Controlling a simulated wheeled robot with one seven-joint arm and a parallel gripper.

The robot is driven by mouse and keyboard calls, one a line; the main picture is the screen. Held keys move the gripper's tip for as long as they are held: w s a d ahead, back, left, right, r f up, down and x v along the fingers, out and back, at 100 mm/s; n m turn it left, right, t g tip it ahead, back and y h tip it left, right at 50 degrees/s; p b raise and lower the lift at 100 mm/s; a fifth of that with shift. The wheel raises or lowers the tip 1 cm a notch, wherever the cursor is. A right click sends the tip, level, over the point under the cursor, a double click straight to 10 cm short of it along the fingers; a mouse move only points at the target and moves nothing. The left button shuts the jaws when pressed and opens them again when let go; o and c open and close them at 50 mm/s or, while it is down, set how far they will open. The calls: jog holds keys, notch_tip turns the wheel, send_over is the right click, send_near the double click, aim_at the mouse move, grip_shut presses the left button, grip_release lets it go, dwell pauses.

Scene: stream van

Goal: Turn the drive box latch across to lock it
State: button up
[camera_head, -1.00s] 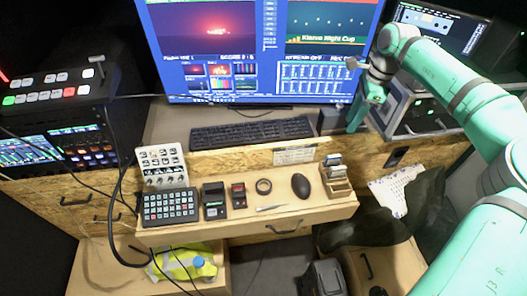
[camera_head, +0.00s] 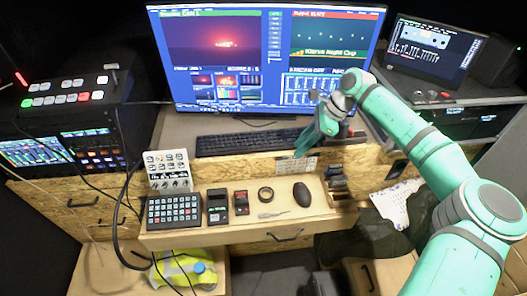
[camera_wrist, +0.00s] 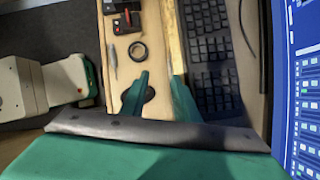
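My gripper (camera_head: 304,146) is above the desk, between the keyboard and the right end of the wooden ledge. In the wrist view its two teal fingers (camera_wrist: 157,92) are apart, with nothing held between them. No drive box latch can be made out with certainty. Two small dark boxes lie on the ledge: a black one (camera_head: 217,205) and one with a red part (camera_head: 241,202), which also shows in the wrist view (camera_wrist: 125,20). The gripper is to the right of both and apart from them. Whether either has the latch is too small to tell.
A black mouse (camera_head: 302,194), a tape roll (camera_head: 265,194) and a keypad (camera_head: 173,211) lie on the ledge. The keyboard (camera_head: 250,142) sits behind it, below the big monitor (camera_head: 265,60). A small wooden holder (camera_head: 340,187) stands at the ledge's right end.

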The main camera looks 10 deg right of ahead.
jog(key=w+a+f+y, duration=0.1)
jog(key=a+y, duration=0.2)
jog(key=a, duration=0.9)
jog(key=shift+w+a, duration=0.15)
jog(key=shift+w, duration=0.15)
jog(key=shift+f, duration=0.1)
